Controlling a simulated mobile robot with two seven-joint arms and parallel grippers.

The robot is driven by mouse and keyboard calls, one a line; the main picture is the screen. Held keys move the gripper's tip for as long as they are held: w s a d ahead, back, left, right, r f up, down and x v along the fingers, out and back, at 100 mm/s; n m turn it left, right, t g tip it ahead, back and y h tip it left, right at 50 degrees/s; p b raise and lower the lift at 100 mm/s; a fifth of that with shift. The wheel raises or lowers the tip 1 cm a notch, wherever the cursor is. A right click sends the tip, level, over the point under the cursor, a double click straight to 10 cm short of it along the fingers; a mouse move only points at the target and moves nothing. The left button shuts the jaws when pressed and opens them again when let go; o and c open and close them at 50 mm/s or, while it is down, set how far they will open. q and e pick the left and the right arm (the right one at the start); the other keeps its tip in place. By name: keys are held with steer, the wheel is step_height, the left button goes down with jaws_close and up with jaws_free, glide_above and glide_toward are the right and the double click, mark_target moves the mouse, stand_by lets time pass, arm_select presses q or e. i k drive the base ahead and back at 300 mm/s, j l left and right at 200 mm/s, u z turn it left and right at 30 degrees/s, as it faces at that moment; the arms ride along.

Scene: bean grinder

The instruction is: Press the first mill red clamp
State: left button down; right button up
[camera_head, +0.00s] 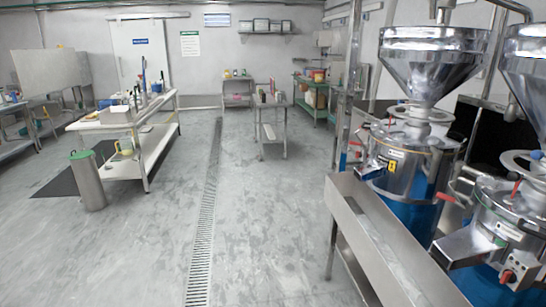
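Two steel mills with blue lower parts stand at the right. The farther mill (412,165) has a large funnel hopper (430,62) and a yellow label (392,165) on its front. A red handle (446,197) sticks out at its right side, and small red parts (355,144) show at its left by the spout. The nearer mill (500,215) is cut off by the right edge. It has a red-tipped lever (516,188) and a red knob (507,276) low on its front. I cannot tell which red part is the clamp. Neither gripper is in view.
A long steel trough (375,240) on legs runs in front of the mills. A steel table (140,118) with items and a green-lidded bin (87,180) stand at left. A small table (271,115) stands mid-room. The floor between is clear, with a drain grate (204,225).

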mark_target(350, 142)
steer(key=i+z, duration=0.25)
steer(key=i, duration=0.15)
steer(key=i+j+z, duration=0.2)
steer(key=i, duration=0.2)
steer(key=i+j+z, duration=0.45)
steer(key=i+z, duration=0.25)
steer(key=i+j+z, duration=0.3)
steer(key=z, duration=0.2)
steer(key=i+j+z, duration=0.25)
steer(key=j, duration=0.15)
steer(key=j+z, duration=0.2)
steer(key=j, duration=0.2)
